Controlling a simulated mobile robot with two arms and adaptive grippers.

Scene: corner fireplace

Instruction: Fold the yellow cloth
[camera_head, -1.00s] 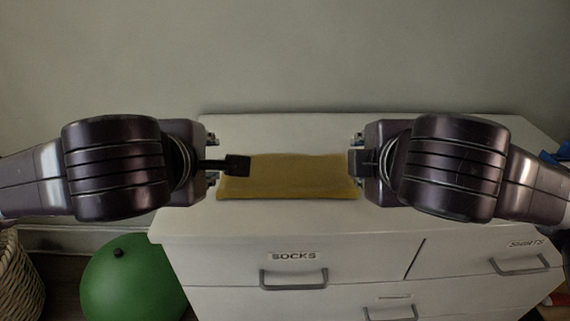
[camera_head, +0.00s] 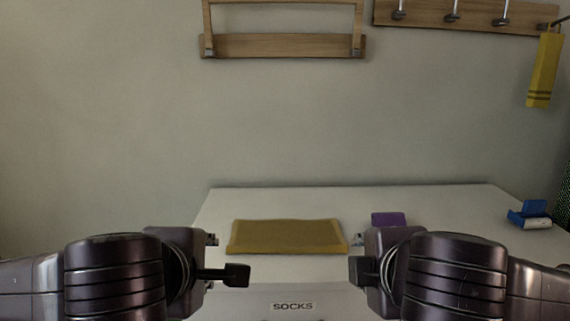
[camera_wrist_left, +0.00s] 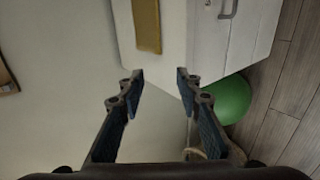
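The yellow cloth (camera_head: 286,237) lies flat as a wide rectangle on the white dresser top (camera_head: 300,207). It also shows at the top of the left wrist view (camera_wrist_left: 147,25). My left gripper (camera_head: 237,275) is in front of the cloth's left end, apart from it. In the left wrist view its two fingers (camera_wrist_left: 160,82) are spread with nothing between them. My right gripper (camera_head: 361,270) is in front of the cloth's right end, also apart from it. Its fingers are mostly hidden, so its opening does not show.
A purple item (camera_head: 389,219) lies behind my right gripper. A blue and white item (camera_head: 531,214) sits at the dresser's right. A wooden rack (camera_head: 285,45) and a hook board (camera_head: 470,15) with a yellow striped cloth (camera_head: 543,68) are on the wall. A green ball (camera_wrist_left: 228,98) is on the floor.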

